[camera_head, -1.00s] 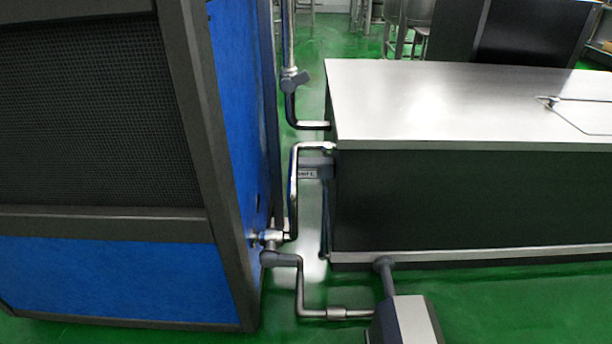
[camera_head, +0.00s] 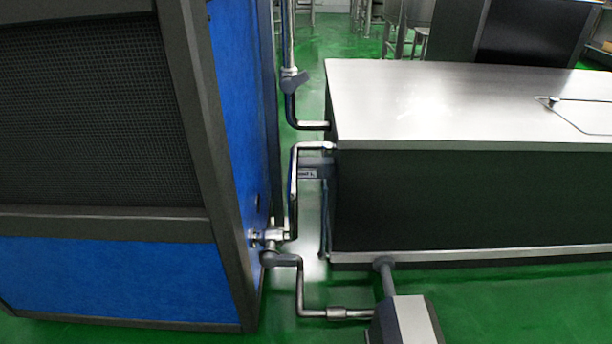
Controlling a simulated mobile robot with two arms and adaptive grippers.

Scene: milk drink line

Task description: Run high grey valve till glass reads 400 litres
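A grey valve (camera_head: 293,83) sits high on the upright steel pipe (camera_head: 289,40) between the blue machine and the steel tank. Below it the pipe bends right into the tank's upper side. A slim upright tube (camera_head: 325,215), possibly the sight glass, stands at the tank's left end under a grey block with a small label (camera_head: 308,174). The label and any level are too small to read. A second grey fitting (camera_head: 272,258) sits low by the blue machine. Neither of my grippers shows in the head view.
A blue machine (camera_head: 110,285) with a dark mesh panel fills the left. The long steel tank (camera_head: 430,100) fills the right. A grey boxy unit (camera_head: 408,322) stands at the bottom, joined by pipes. A narrow strip of green floor (camera_head: 310,100) runs between machine and tank.

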